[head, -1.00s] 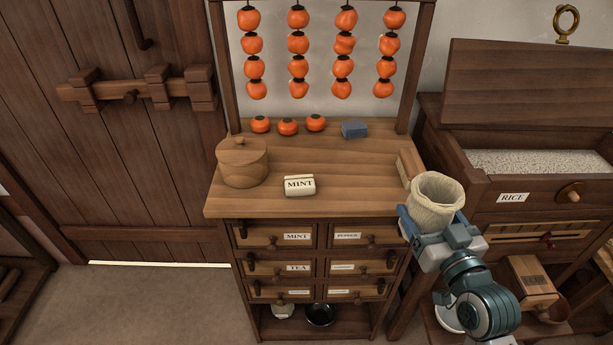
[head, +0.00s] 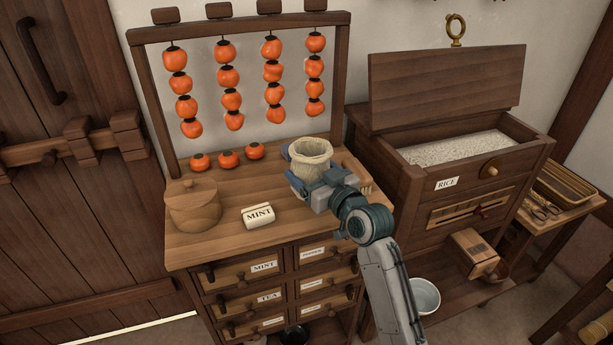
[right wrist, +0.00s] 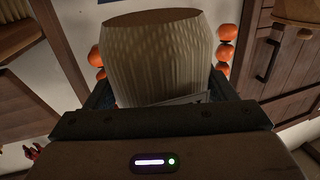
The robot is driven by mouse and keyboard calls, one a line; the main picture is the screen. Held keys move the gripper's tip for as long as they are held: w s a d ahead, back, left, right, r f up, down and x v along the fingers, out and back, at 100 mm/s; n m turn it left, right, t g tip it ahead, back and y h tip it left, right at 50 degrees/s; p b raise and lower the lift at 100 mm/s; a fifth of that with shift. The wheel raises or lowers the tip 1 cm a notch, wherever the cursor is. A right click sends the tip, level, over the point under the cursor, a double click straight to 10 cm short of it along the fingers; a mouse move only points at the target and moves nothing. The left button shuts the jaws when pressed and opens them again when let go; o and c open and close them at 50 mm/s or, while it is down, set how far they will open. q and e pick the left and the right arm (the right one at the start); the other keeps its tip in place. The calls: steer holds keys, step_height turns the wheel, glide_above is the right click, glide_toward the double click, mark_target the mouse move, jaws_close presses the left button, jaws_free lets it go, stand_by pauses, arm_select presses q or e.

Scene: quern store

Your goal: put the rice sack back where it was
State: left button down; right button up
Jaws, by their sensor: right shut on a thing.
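The rice sack (head: 311,158) is a cream cloth sack with an open rolled top. My right gripper (head: 305,180) is shut on it and holds it upright over the back right of the cabinet top (head: 210,240). The sack (right wrist: 155,60) also fills the middle of the right wrist view, between the two fingers. Whether its base touches the wood cannot be told, as my gripper hides it. My left gripper is not in view.
A round lidded wooden box (head: 193,205), a MINT packet (head: 258,216) and three loose persimmons (head: 228,160) stand on the cabinet top. Persimmon strings hang from a frame (head: 240,28) behind. The open rice bin (head: 470,180) stands at the right.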

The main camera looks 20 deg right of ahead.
steer(key=shift+x, duration=1.05)
steer(key=shift+w+d+f, duration=0.15)
steer(key=shift+f, duration=0.1)
step_height(320, 180, down, 3)
steer(key=shift+f+p, duration=0.1)
steer(key=shift+p, duration=0.2)
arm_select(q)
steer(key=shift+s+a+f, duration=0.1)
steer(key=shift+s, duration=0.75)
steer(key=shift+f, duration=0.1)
arm_select(e)
steer(key=shift+f, duration=0.15)
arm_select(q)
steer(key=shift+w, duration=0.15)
